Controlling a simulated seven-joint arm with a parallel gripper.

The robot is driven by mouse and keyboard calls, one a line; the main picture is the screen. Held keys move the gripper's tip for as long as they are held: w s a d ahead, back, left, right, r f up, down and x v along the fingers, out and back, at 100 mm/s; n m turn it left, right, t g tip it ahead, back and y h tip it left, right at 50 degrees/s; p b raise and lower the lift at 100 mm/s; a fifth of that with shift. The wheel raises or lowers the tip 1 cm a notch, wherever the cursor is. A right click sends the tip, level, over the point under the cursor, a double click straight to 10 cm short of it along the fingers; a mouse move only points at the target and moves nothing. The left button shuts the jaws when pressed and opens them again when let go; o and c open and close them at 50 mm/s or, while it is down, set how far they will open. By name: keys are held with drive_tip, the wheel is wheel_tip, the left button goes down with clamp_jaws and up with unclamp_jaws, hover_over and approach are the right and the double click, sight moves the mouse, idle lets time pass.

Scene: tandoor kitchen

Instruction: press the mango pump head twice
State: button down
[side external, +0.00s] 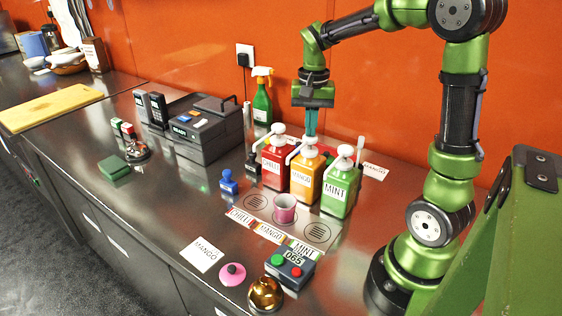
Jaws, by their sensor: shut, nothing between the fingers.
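The mango pump bottle (306,178) is yellow-orange with a white pump head (308,141). It stands upright between the red chilli bottle (273,165) and the green mint bottle (338,188). My gripper (311,133) points down with its teal fingers shut and empty. In the picture the fingertips are just above the mango pump head, or slightly behind it. I cannot tell whether they touch it. A pink cup (284,208) stands on the metal plate in front of the bottles.
A green spray bottle (262,98) stands behind, by the wall. A dark machine (206,128) is to the left. A counter box with red and green buttons (290,268), a brass bell (265,294) and a pink knob (232,274) are at the front.

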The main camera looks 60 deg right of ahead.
drive_tip(key=shift+f, duration=1.05)
idle(0.4)
drive_tip(key=shift+r, duration=1.3)
drive_tip(key=shift+f, duration=0.3)
